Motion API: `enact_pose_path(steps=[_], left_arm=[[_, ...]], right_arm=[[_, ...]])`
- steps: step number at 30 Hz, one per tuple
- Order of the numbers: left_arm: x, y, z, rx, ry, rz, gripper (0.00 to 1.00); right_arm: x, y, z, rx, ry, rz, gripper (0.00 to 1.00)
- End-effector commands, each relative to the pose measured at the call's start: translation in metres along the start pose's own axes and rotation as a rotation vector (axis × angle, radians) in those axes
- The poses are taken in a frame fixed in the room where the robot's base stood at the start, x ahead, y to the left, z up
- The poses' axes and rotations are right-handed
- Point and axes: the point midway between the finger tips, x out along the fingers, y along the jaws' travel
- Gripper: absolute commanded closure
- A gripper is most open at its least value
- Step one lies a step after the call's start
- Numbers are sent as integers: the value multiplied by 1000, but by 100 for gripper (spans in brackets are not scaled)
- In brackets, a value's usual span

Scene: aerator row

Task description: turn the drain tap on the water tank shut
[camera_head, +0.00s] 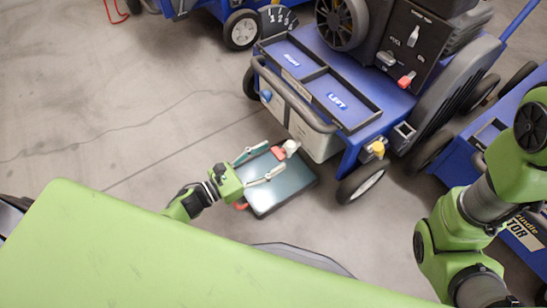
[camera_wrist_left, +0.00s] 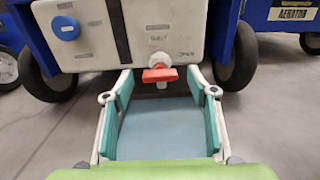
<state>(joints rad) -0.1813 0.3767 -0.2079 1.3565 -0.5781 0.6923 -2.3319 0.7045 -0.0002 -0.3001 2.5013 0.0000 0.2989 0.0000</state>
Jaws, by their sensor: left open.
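The cream water tank (camera_head: 318,143) hangs at the front of the blue aerator; it also shows in the left wrist view (camera_wrist_left: 93,28). Its drain tap has a white body (camera_head: 291,147) and a red handle (camera_head: 278,153). In the left wrist view the red handle (camera_wrist_left: 160,74) lies crosswise, below the white body. My left gripper (camera_head: 259,163) is open, with its fingers pointing at the tap. In the left wrist view the handle sits between and just beyond the fingertips (camera_wrist_left: 159,88), apart from both. My right gripper is not in view.
A shallow dark-rimmed tray (camera_head: 262,213) with a bluish floor lies under my left gripper. The aerator's front wheel (camera_head: 361,184) stands right of it. A blue knob (camera_wrist_left: 66,28) is on the tank. Bare concrete floor (camera_head: 110,110) lies to the left.

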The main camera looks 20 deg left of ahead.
Motion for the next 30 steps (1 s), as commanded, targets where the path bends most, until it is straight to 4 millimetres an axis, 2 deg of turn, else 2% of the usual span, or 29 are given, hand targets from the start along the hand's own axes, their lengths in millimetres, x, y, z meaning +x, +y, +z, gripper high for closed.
enact_pose_path(steps=[6,14,15,19,30], left_arm=[[18,0,0,-1,-1,0,47],[19,0,0,-1,0,0,47],[19,0,0,-1,0,0,50],[19,0,0,-1,0,0,84],[19,0,0,-30,1,1,86]], right_arm=[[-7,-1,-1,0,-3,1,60],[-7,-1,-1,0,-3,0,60],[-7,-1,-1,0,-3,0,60],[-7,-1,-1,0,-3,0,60],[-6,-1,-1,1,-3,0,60]])
